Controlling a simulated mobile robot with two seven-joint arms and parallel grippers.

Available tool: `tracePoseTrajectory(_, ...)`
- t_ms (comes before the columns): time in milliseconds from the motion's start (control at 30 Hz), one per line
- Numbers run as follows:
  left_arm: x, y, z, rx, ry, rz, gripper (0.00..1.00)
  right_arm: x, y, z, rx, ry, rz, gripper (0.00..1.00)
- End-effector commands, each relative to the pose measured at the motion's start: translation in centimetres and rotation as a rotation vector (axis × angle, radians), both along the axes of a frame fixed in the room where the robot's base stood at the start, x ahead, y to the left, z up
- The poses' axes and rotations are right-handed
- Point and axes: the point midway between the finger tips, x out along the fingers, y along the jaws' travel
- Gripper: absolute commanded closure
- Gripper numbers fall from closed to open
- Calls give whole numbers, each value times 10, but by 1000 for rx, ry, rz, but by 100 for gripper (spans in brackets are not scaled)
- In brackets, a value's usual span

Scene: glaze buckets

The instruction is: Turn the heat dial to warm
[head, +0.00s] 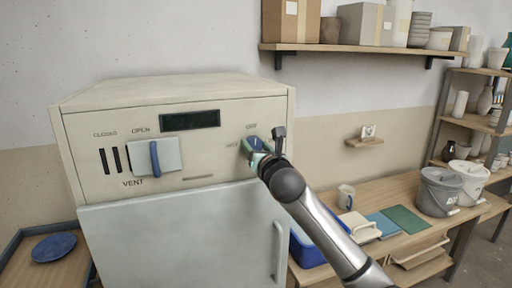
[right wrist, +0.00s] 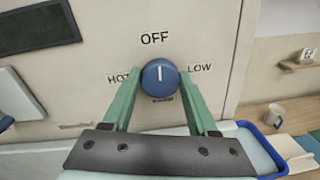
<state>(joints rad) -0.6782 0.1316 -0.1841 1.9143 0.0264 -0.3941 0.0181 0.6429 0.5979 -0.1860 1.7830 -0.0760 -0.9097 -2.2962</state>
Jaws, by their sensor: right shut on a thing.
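The heat dial (right wrist: 160,77) is a round blue knob with a white mark on the front panel of the kiln. Its mark points straight up at the word OFF. HOT is printed to its left and LOW to its right; a small label below it is too small to read. My right gripper (right wrist: 161,84) has its two green fingers on either side of the dial and is shut on it. In the head view the right gripper (head: 257,149) partly covers the dial. My left gripper is not in view.
The kiln (head: 180,225) has a blue vent slider (head: 155,158) at the left of its panel and a door handle (head: 279,252) below the dial. A blue tray (head: 305,250), a mug (head: 345,196) and grey and white buckets (head: 438,190) are on the bench at right.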

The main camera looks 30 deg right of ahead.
Motion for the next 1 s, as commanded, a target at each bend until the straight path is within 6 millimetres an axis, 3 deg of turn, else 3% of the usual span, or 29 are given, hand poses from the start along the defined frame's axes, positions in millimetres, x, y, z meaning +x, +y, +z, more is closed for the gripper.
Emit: tracePoseTrajectory(1000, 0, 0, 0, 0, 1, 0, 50, -1, -3, -2, 867, -205, -2, 97)
